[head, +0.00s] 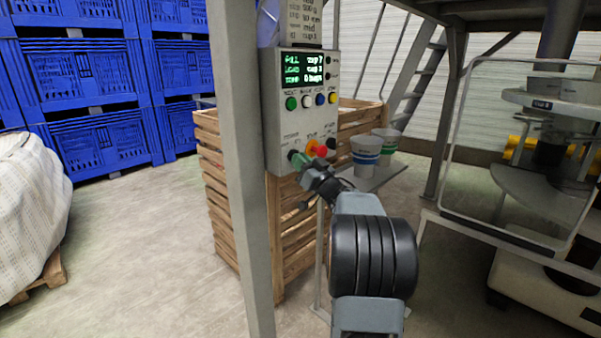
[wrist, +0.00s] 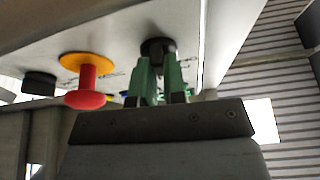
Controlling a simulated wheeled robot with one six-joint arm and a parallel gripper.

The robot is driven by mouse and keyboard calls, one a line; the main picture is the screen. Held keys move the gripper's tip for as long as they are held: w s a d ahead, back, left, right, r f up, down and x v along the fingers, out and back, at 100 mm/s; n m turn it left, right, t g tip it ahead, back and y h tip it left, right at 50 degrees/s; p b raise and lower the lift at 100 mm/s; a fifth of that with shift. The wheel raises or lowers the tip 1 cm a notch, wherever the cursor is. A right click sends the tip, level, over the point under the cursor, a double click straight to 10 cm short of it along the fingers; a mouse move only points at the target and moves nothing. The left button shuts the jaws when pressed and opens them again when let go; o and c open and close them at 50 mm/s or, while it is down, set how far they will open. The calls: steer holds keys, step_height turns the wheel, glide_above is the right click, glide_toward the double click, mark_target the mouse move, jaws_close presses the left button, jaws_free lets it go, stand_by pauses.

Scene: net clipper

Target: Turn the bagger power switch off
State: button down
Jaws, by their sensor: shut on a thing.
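The grey bagger control panel (head: 284,119) stands upright on a post in the head view, with a lit green-text screen. My gripper (head: 296,158) is at its lower left corner. In the wrist view, my gripper's green fingers (wrist: 160,70) are closed on the sides of a black knob (wrist: 157,46) on the panel face, which appears to be the power switch. The fingers hide much of the knob, so its turn position cannot be told. The small label above it is not clearly legible.
A red mushroom button on a yellow base (head: 320,150) sits right beside my gripper, with another black knob (head: 331,143) beyond it. Coloured buttons (head: 307,101) line the panel above. A grey post (head: 240,150) stands left. Cups (head: 365,157) stand on a shelf at right.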

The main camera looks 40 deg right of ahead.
steer(key=shift+w+d+r+n+g+y+b, duration=0.1)
steer(key=shift+n+g+y+b, duration=0.7)
steer(key=shift+n, duration=1.55)
steer(key=shift+s+d+r+n+g+y+b, duration=0.1)
steer(key=shift+n+g+y+b, duration=0.15)
steer(key=shift+n+y, duration=1.55)
steer(key=shift+w+d+r+n+g+y+b, duration=0.1)
steer(key=shift+n+g+y+b, duration=0.4)
steer(key=shift+n, duration=2.45)
steer(key=c, duration=1.3)
jaws_free()
steer(key=shift+f, duration=0.1)
steer(key=shift+o, duration=0.6)
steer(key=shift+w+a, duration=0.1)
steer(key=shift+a, duration=0.05)
steer(key=shift+f, duration=0.1)
steer(key=v, duration=1.4)
steer(key=shift+p, duration=0.3)
